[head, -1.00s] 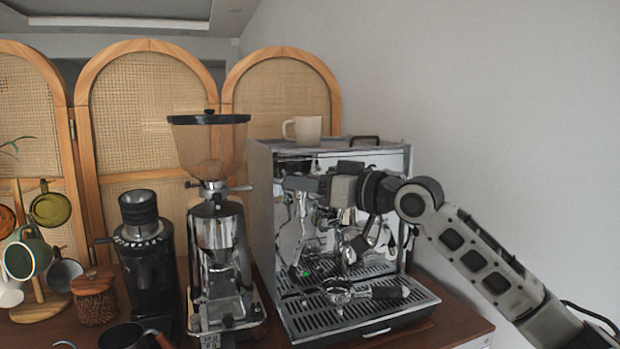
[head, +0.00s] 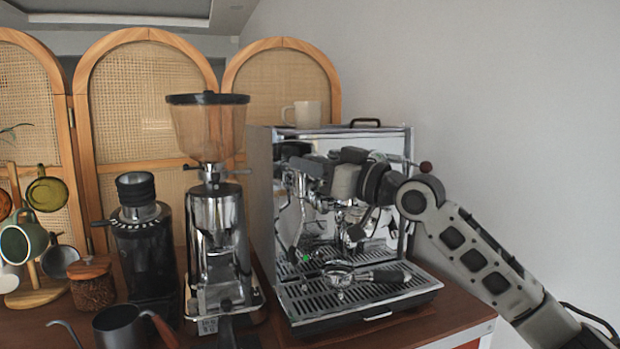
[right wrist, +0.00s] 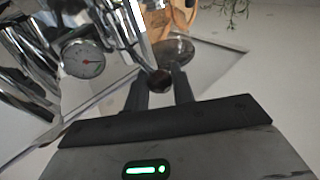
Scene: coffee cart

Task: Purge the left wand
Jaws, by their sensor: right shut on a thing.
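The chrome espresso machine (head: 342,140) stands right of centre. My right gripper (head: 296,165) reaches across its front from the right, to the upper left. In the right wrist view its two fingers (right wrist: 160,92) are closed around a dark round knob (right wrist: 159,79). In the head view my gripper hides this knob. A thin chrome tube, which looks like the left wand (head: 298,222), hangs below the gripper at the machine's left front. I cannot tell whether anything comes out of it. My left gripper is not in view.
A portafilter (head: 342,278) is at the drip tray (head: 405,297). A white cup (head: 302,114) stands on the machine. A grinder with a hopper (head: 208,130), a black grinder (head: 142,240) and a kettle (head: 120,326) are to the left. A pressure gauge (right wrist: 83,60) is beside the fingers.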

